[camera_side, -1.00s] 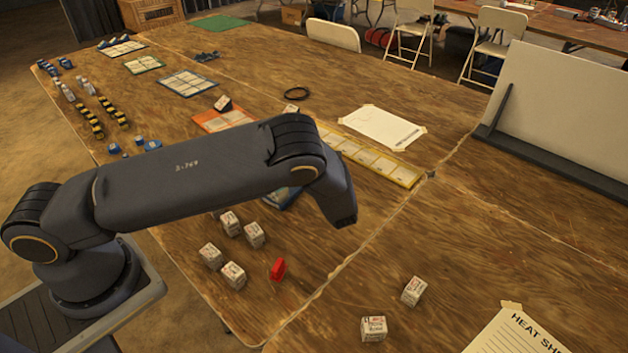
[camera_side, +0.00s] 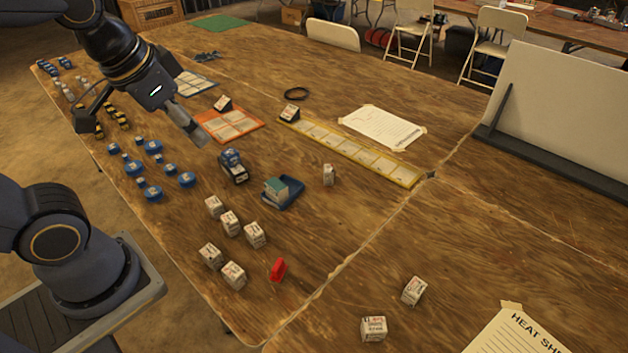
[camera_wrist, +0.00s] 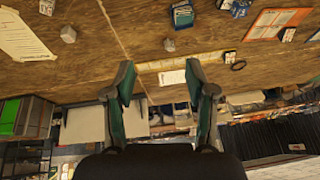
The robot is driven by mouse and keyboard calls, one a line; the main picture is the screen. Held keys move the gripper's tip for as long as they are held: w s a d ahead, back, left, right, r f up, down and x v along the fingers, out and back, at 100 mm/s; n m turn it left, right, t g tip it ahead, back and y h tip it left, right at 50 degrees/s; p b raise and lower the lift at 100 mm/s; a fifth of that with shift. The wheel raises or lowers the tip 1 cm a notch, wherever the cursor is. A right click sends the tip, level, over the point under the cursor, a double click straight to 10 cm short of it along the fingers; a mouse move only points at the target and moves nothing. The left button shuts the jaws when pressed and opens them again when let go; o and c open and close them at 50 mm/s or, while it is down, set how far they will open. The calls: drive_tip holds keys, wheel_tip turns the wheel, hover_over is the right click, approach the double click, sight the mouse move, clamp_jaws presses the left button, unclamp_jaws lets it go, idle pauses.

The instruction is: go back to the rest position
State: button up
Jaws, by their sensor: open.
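My gripper (camera_side: 196,138) is raised above the left part of the wooden table (camera_side: 290,60) in the side view, to the left of the orange-bordered card. In the wrist view its two green-padded fingers (camera_wrist: 163,92) are spread apart with nothing between them. The fingers point out over the table toward the far side of the room. Part of my arm runs out of the side view at the upper left.
Below stand blue round pieces (camera_side: 151,193), a blue-and-white device (camera_side: 233,166), a blue tray (camera_side: 292,194) holding a teal-and-white box, several white cubes (camera_side: 229,222) and a red piece (camera_side: 278,270). A white panel (camera_side: 560,115) stands at right.

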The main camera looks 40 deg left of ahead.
drive_tip(key=shift+s+d+r+n+t+h, duration=0.1)
drive_tip(key=shift+s+d+n+t+h, duration=0.2)
drive_tip(key=shift+s, duration=0.3)
drive_tip(key=shift+s+d+r+n+t+h, duration=0.1)
drive_tip(key=shift+s+d+n, duration=0.1)
drive_tip(key=shift+s+d, duration=0.3)
drive_tip(key=shift+a, duration=0.1)
idle(0.4)
